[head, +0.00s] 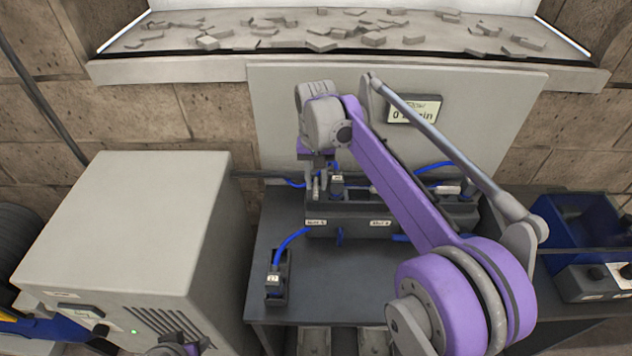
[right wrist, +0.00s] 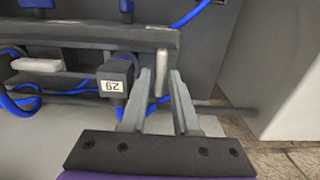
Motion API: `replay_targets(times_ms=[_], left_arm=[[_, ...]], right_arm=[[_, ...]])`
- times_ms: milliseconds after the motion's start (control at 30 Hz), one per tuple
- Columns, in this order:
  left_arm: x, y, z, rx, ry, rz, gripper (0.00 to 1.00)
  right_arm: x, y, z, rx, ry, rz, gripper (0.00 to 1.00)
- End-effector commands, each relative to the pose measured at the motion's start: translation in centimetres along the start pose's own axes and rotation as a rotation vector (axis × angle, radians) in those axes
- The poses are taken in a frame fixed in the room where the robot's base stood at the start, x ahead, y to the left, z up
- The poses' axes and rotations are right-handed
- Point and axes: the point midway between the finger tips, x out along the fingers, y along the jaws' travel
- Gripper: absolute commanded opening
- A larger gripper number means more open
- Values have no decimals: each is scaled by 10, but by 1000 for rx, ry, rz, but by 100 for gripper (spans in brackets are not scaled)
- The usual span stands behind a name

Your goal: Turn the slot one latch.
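A dark slotted block (head: 350,224) stands on the grey bench, with two white labels on its front too small to read surely. A light grey latch lever (right wrist: 162,72), likely slot one's, stands at its left end, pointing front to back. My right gripper (head: 318,182) is above that end. In the right wrist view its fingers (right wrist: 160,78) are open, one on each side of the lever, with gaps showing. A second light lever (right wrist: 37,64) lies crosswise at the other slot. Only a purple and grey part of my left arm (head: 176,346) shows at the bottom edge; its fingers are unclear.
A labelled plug with a blue hose (right wrist: 115,80) sits close beside the right gripper's fingers. Another plug (head: 276,282) stands in a holder at the bench's front left. A large grey cabinet (head: 130,220) is left of the bench; a blue bin (head: 580,235) is right.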

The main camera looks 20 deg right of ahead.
Motion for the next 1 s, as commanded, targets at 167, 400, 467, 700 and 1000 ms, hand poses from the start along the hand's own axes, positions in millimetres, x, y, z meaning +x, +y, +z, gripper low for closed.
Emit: replay_targets(times_ms=[167,400,467,700,1000], left_arm=[[0,0,0,0,0,0,50],[0,0,0,0,0,0,50],[0,0,0,0,0,0,50],[0,0,0,0,0,0,50],[-1,0,-1,0,1,0,50]], right_arm=[[5,0,0,0,0,0,29],[4,0,0,0,0,0,16],[4,0,0,0,0,0,6],[4,0,0,0,0,0,0],[4,0,0,-35,0,0,0]])
